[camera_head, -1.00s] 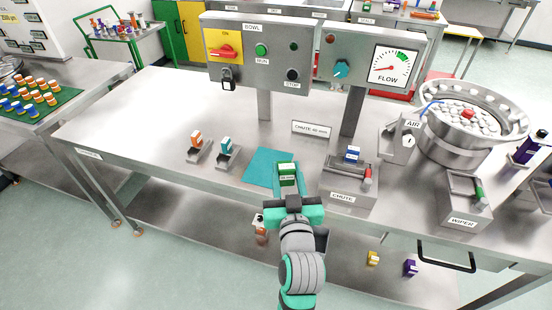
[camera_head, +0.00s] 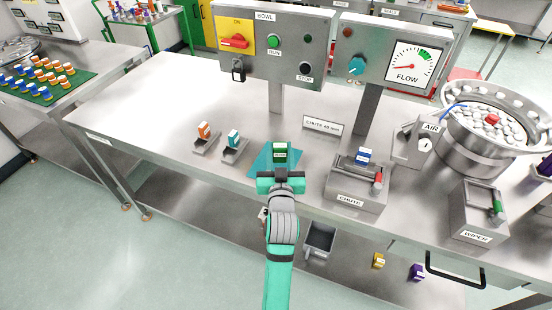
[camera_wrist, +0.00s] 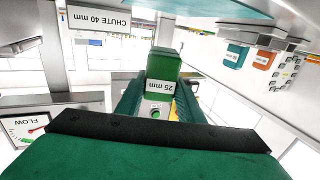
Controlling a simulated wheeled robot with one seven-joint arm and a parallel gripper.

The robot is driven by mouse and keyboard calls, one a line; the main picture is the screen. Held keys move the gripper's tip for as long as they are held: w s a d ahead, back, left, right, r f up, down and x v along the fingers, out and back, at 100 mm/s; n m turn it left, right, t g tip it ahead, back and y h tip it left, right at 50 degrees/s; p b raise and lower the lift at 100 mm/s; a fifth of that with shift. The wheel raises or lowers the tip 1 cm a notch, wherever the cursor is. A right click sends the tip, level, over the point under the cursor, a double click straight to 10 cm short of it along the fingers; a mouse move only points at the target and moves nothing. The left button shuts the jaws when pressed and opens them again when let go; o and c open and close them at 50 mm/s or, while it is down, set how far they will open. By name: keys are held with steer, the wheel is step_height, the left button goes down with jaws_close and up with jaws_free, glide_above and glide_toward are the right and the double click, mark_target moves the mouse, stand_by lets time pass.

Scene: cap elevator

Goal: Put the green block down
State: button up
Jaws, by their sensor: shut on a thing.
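The green block (camera_head: 280,148), with a white label, is held over the teal mat (camera_head: 262,165) on the steel table. My gripper (camera_head: 280,170) is shut on it from the front side. In the wrist view the green block (camera_wrist: 163,66) shows its "25 mm" label between the two fingers. Part of the teal mat shows at the top of the wrist view (camera_wrist: 200,8). I cannot tell whether the block touches the mat. My gripper hides the mat's front part.
Left of the mat stand an orange block (camera_head: 204,130) and a teal block (camera_head: 234,137) in small steel holders. Right of it is the chute (camera_head: 350,197) with a blue block (camera_head: 363,156). Behind are a "CHUTE 40 mm" sign (camera_head: 323,125) and the control panel (camera_head: 268,58).

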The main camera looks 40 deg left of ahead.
steer(key=shift+w+a+f, duration=0.25)
steer(key=shift+a+f, duration=0.25)
steer(key=shift+f, duration=0.15)
steer(key=shift+w+a+f, duration=0.2)
steer(key=shift+a+f, duration=0.25)
steer(key=shift+f, duration=0.15)
step_height(320, 180, down, 3)
steer(key=shift+a+f, duration=0.15)
steer(key=shift+w, duration=0.15)
steer(key=o, duration=1.1)
steer(key=shift+s+f, duration=0.15)
steer(key=shift+s, duration=0.1)
steer(key=shift+w, duration=0.1)
steer(key=v, duration=1.2)
steer(key=shift+w, duration=0.1)
